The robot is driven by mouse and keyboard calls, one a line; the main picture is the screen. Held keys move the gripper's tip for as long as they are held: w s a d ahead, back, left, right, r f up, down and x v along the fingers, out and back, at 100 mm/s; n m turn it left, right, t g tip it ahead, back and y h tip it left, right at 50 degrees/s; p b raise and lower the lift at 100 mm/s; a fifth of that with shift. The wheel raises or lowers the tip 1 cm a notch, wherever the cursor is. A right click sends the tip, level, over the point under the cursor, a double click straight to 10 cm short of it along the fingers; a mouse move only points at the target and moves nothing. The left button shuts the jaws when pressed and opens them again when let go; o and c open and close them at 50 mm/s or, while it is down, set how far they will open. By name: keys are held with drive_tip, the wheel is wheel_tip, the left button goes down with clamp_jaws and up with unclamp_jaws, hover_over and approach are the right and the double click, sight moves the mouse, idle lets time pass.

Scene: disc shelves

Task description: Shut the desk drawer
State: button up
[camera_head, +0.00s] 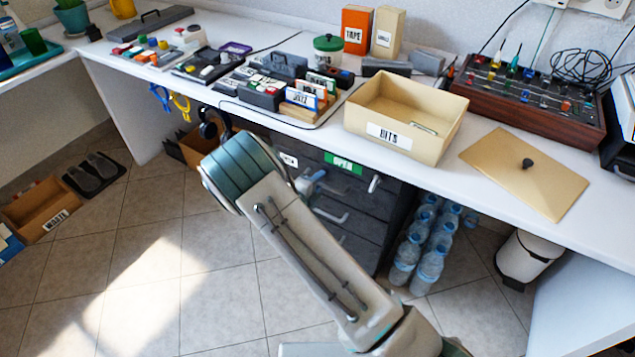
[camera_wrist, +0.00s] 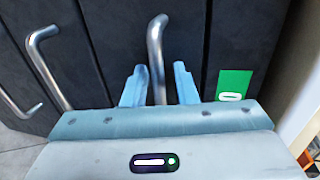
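The desk drawer unit (camera_head: 350,206) is dark grey and stands under the white worktop. Its upper front carries a green OPEN label (camera_head: 343,163), which also shows in the wrist view (camera_wrist: 233,84). In the wrist view the handle (camera_wrist: 156,48) runs between the two blue fingers of my gripper (camera_wrist: 159,86). The fingers are apart, one on each side of the bar, with gaps visible. In the head view my arm partly hides my gripper (camera_head: 308,182) and the drawer's left part. How far the drawer is out is hard to tell.
Lower drawer handles (camera_head: 331,216) sit below; one shows in the wrist view (camera_wrist: 45,62). Water bottles (camera_head: 420,250) stand right of the unit, beside a white bin (camera_head: 526,256). A BITS box (camera_head: 405,115) and a tan lid (camera_head: 527,170) lie on the worktop (camera_head: 490,205) above.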

drive_tip(key=p+v, duration=0.2)
drive_tip(key=v, duration=1.1)
drive_tip(key=shift+s+a, duration=0.2)
drive_tip(key=shift+s, duration=0.15)
drive_tip(key=s+d+r+m+g+p, duration=0.4)
drive_tip(key=d+r+m+g, duration=0.2)
drive_tip(key=d+r+m, duration=0.45)
drive_tip(key=s+d+r+m+g+p, duration=0.45)
drive_tip(key=d+r+m, duration=0.35)
drive_tip(key=r+m, duration=0.55)
drive_tip(key=s+d+r+m+y+p, duration=0.1)
drive_tip(key=s+r+m+y+p, duration=0.3)
drive_tip(key=r+m, duration=0.5)
drive_tip(key=s+d+r+m+y+p, duration=0.1)
drive_tip(key=s+r+m+y+p, duration=0.3)
drive_tip(key=s+r+m, duration=0.5)
drive_tip(key=shift+d+m+p, duration=0.3)
drive_tip(key=shift+m, duration=2.7)
